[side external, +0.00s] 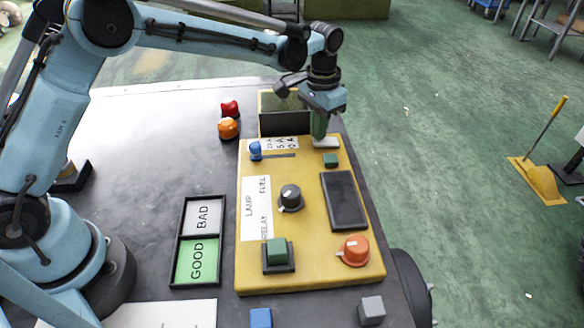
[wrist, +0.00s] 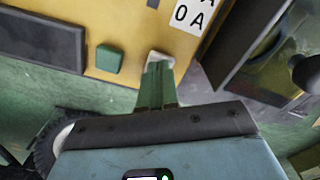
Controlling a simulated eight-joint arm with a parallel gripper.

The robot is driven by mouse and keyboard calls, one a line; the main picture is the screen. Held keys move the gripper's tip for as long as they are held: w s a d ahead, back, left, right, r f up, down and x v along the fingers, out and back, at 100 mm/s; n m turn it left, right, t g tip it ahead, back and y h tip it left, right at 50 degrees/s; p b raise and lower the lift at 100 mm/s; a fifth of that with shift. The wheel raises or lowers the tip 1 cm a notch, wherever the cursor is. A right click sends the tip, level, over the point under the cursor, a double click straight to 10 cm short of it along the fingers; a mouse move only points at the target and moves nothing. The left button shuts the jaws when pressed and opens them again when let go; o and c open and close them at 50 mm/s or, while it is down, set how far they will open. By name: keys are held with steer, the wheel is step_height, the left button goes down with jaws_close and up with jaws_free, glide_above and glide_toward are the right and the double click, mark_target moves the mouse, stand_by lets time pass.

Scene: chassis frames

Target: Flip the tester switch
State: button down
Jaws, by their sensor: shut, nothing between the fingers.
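The yellow tester panel (side external: 308,272) lies on the dark table. A small white piece (side external: 325,142), which looks like the switch, sits at its far right edge; it also shows in the wrist view (wrist: 160,58). My gripper (side external: 319,137) points down with its green fingers together and empty. In the wrist view, the fingertips (wrist: 158,66) are right at the white piece and hide part of it. I cannot tell whether they touch it or which way it is tilted.
The panel carries a green block (side external: 331,160), dark screen (side external: 344,201), black knob (side external: 290,197), orange knob (side external: 354,250) and blue slider (side external: 255,150). A dark open box (side external: 285,123) stands behind it. A GOOD/BAD tray (side external: 199,241) lies left.

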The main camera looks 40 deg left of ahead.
steer(key=shift+f, duration=0.5)
steer(key=shift+r, duration=3.55)
steer(key=s+a+r+n+t, duration=0.1)
steer(key=s+a+r+t, duration=0.15)
steer(key=s, duration=0.25)
steer(key=s+a+r+n+t, duration=0.1)
steer(key=s+a+r, duration=0.3)
steer(key=s, duration=0.2)
steer(key=s+a+f+t, duration=0.2)
steer(key=s, duration=0.3)
steer(key=s+a+f+n+t, duration=0.1)
steer(key=s+a, duration=0.1)
steer(key=s, duration=0.3)
steer(key=shift+f+t, duration=0.35)
steer(key=shift+f, duration=0.05)
